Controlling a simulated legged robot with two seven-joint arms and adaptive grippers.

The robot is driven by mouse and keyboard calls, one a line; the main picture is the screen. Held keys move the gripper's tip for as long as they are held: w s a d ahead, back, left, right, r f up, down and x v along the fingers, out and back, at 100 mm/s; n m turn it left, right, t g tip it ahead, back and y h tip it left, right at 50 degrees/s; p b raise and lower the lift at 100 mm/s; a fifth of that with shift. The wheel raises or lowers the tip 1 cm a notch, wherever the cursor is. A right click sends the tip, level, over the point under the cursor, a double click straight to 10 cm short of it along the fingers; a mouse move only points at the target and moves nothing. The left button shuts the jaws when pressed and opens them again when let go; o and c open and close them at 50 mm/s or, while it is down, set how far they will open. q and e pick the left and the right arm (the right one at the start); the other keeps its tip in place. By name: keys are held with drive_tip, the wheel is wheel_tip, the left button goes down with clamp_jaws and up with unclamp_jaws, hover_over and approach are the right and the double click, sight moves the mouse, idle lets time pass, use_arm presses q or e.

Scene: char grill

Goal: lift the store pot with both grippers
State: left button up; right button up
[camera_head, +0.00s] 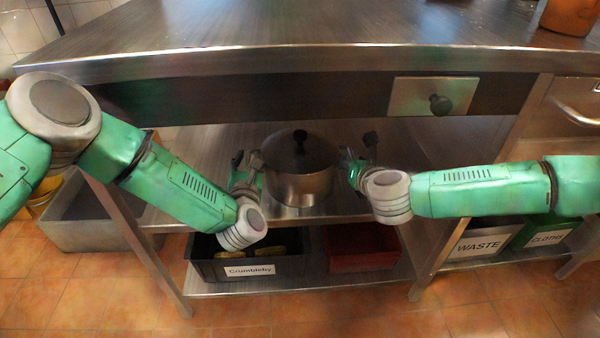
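The store pot (300,185) is a metal pot with a dark lid and a black knob. It stands upright on the middle shelf under the steel counter. My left gripper (246,165) is at the pot's left side, and my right gripper (360,158) is at its right side. Both are very close to the pot. The pot's side handles are hidden or too small to make out, and I cannot tell whether either gripper touches them. The fingers are small and partly hidden, so their opening is unclear.
The counter top (300,25) overhangs the shelf (390,150). Below are a dark crate (290,268) labelled Crumbleby, a red crate (362,258), and bins labelled WASTE (478,244) and CLOTHS (545,236). A grey box (80,232) stands at left. The shelf right of the pot has free room.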

use_arm(q)
drive_tip(key=shift+w, duration=0.35)
use_arm(e)
drive_tip(key=shift+w+f, duration=0.1)
drive_tip(key=shift+w, duration=0.2)
use_arm(q)
drive_tip(key=shift+c, duration=0.3)
use_arm(e)
drive_tip(key=shift+c, duration=0.3)
use_arm(q)
clamp_jaws()
use_arm(e)
clamp_jaws()
use_arm(q)
drive_tip(key=shift+r, duration=0.2)
use_arm(e)
drive_tip(key=shift+r, duration=0.25)
